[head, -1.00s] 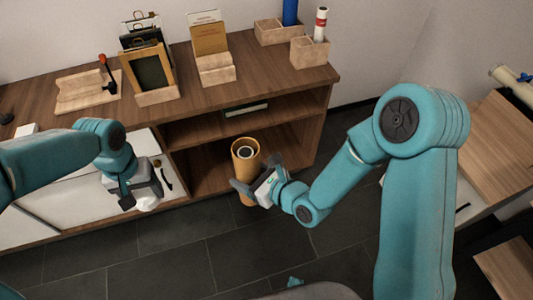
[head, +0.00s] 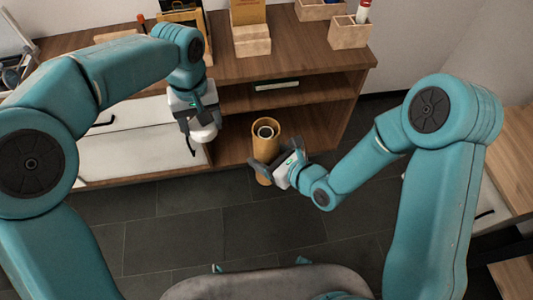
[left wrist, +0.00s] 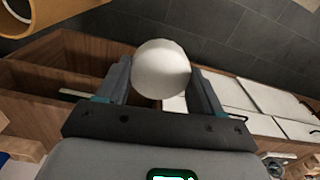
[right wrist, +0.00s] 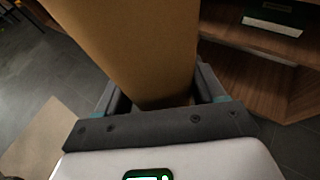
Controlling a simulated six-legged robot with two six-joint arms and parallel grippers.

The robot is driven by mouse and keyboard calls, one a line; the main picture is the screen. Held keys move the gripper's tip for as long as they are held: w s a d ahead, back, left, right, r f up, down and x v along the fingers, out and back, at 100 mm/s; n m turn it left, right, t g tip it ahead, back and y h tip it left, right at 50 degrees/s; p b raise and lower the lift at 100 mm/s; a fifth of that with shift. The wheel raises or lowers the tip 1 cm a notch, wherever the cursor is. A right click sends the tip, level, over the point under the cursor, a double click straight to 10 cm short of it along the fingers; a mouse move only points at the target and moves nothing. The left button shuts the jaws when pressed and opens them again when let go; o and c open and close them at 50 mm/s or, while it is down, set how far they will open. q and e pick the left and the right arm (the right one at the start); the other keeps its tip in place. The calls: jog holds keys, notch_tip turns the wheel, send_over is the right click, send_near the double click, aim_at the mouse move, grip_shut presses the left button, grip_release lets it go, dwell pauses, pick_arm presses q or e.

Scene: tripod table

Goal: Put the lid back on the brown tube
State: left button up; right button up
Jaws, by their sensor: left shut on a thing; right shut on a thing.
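The brown tube (head: 266,143) stands upright in the head view, with its open top facing up and a pale ring showing inside. My right gripper (head: 270,172) is shut around the tube's lower part; the tube also fills the upper middle of the right wrist view (right wrist: 140,45). My left gripper (head: 197,124) is shut on the white lid (head: 204,132), left of the tube and apart from it. In the left wrist view the round white lid (left wrist: 161,69) sits between the fingers, and the tube's rim (left wrist: 45,14) shows at the top left.
A wooden shelf unit (head: 300,67) with open compartments stands behind the tube, with white drawers (head: 140,140) at left. Wooden holders (head: 349,34) stand on its top. The dark tiled floor (head: 200,225) in front is clear.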

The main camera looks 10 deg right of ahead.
pick_arm(q)
jog(key=s+d+r+n, duration=0.2)
jog(key=s+d+r, duration=0.1)
jog(key=d+r, duration=0.7)
jog(key=d, duration=0.4)
jog(key=shift+d, duration=0.15)
jog(key=shift+s, duration=0.1)
jog(key=shift+f, duration=1.95)
jog(key=shift+f, duration=0.85)
jog(key=shift+f, duration=0.6)
